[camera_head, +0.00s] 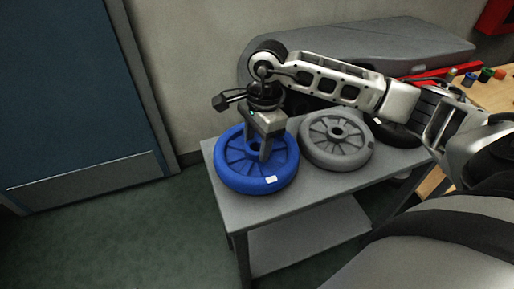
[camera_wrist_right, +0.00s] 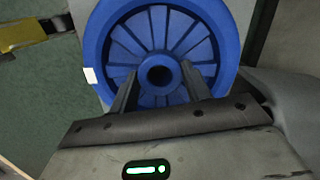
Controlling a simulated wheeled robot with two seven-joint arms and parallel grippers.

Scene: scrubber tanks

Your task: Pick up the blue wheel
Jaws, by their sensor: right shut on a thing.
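The blue wheel (camera_head: 233,173) lies flat at the left end of a grey table (camera_head: 300,206). My right gripper (camera_head: 265,156) comes down on it from above, with its fingers in the spoked middle of the wheel. The right wrist view shows the blue wheel (camera_wrist_right: 226,48) close up, with a small white label on its rim. There the two fingers of my right gripper (camera_wrist_right: 160,88) stand on either side of the dark hub hole. The gripper is shut on the wheel's hub. I cannot tell whether the wheel is lifted at all. My left gripper is not in view.
A grey wheel (camera_head: 318,152) lies beside the blue one, and a dark wheel (camera_head: 397,134) is partly hidden behind my right arm. A grey case-like object (camera_head: 400,42) stands behind. A wooden surface (camera_head: 492,94) with small coloured items is at right. A blue door (camera_head: 70,90) is at left, with open floor before it.

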